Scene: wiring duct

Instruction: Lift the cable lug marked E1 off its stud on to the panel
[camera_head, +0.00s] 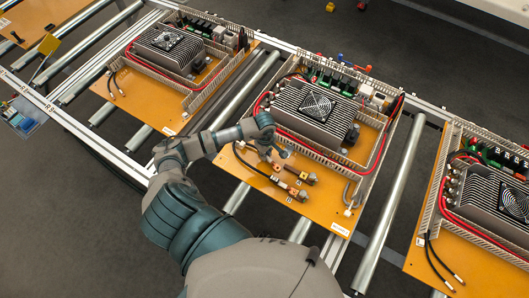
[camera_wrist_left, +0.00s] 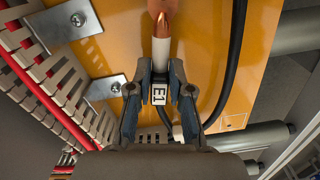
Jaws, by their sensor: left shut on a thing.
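My left gripper (camera_head: 276,148) is over the front part of the orange panel (camera_head: 258,184) of the middle unit in the head view. In the left wrist view the same gripper (camera_wrist_left: 161,78) is shut on the cable lug marked E1 (camera_wrist_left: 161,52), with a finger on each side of its white sleeve. The E1 label sits between the fingers. My right gripper is not in view.
A second lug with copper-coloured metal (camera_head: 301,195) is at the panel's front. Slotted wiring duct (camera_wrist_left: 55,85) with red cable and metal brackets (camera_wrist_left: 72,20) runs along the left in the wrist view. A black cable (camera_wrist_left: 232,60) curves right of the gripper.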

